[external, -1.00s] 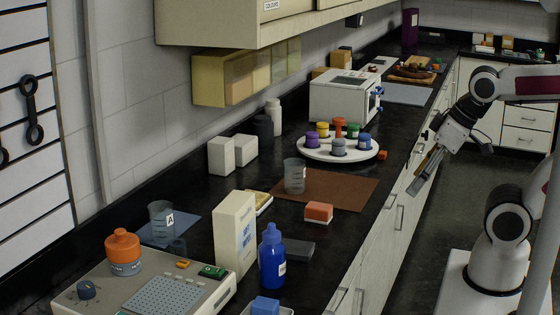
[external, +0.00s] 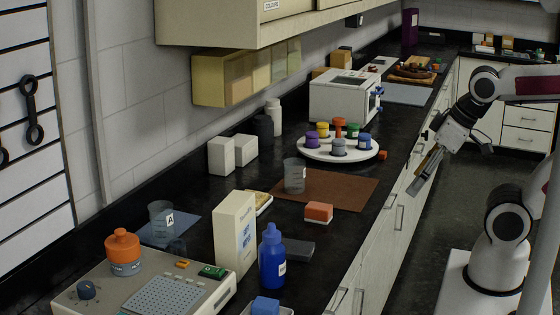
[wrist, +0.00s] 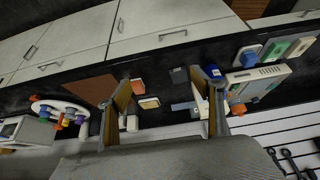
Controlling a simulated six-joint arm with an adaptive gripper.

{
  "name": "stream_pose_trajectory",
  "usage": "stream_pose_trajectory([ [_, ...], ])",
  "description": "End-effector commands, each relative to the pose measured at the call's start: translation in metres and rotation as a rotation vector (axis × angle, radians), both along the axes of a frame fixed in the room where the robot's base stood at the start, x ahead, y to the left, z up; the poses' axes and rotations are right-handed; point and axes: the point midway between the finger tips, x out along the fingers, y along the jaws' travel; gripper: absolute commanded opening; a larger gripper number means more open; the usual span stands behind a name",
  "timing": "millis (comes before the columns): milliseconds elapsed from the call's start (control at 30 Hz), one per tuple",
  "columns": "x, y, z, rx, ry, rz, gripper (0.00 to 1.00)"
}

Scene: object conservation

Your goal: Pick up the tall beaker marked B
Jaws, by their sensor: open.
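A clear beaker (external: 294,176) stands upright at the left edge of a brown mat (external: 345,188). No letter on it can be read from here. A second clear beaker (external: 161,222), labelled A, stands on a blue mat (external: 190,228) nearer the wall. A beaker marked B cannot be made out by its label. My gripper (external: 424,172) is open and empty, off the counter's front edge, to the right of both beakers. In the wrist view its two fingers (wrist: 165,90) are spread apart, with the counter beyond. Beakers are not clear in that view.
A white box (external: 234,230) and a blue bottle (external: 272,256) stand at the near side. An orange block (external: 319,211) is at the brown mat's front edge. A round white tray (external: 312,152) of coloured jars is behind the mat. White blocks (external: 221,156) stand by the wall.

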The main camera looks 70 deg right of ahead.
Motion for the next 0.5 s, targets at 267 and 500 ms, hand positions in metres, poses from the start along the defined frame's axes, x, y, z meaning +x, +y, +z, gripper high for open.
stream_pose_trajectory([
  [267,0.002,-0.001,0.000,-0.002,-0.002,-0.003,0.66],
  [500,0.026,-0.015,0.004,-0.030,-0.035,-0.035,0.66],
])
